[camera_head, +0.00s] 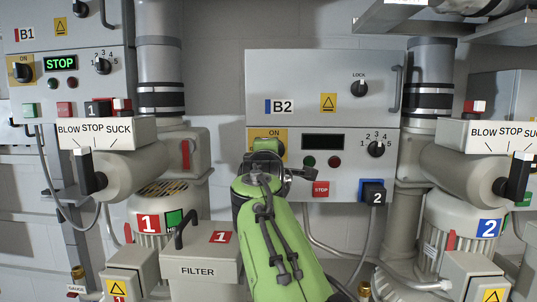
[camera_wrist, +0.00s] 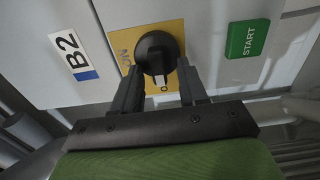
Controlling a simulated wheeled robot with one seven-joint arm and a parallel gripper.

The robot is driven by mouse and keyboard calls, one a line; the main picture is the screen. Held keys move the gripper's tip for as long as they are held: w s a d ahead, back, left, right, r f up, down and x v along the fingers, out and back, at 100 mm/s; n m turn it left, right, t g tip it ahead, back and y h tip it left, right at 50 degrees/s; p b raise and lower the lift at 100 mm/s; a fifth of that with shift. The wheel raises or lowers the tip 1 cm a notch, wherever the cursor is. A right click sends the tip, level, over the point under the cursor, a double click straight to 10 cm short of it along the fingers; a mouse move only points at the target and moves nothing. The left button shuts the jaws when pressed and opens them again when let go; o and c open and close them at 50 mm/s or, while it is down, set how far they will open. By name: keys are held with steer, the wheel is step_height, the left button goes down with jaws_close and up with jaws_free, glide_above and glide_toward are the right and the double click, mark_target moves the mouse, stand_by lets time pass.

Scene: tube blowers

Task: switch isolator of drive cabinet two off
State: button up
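The cabinet marked B2 (camera_head: 270,75) is at the centre of the head view. Its isolator is a round black knob (camera_wrist: 158,48) on a yellow plate (camera_wrist: 122,42), close up in the wrist view. A white mark on the knob points down in that view, toward a label starting with O that is partly covered. The ON label is at the left, partly behind a finger. My gripper (camera_wrist: 159,68) is at the knob, its fingers apart on both sides of it; firm contact cannot be told. In the head view my gripper (camera_head: 266,158) mostly hides the knob.
The B2 display (camera_head: 323,141) is dark. A green START button (camera_wrist: 245,38) is close to the right finger in the wrist view. Cabinet B1 (camera_head: 62,85) shows STOP.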

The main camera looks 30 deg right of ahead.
steer(key=shift+a, duration=0.1)
steer(key=b+v, duration=0.4)
steer(key=v, duration=1.1)
steer(key=shift+s+a, duration=0.2)
steer(key=shift+s, duration=0.15)
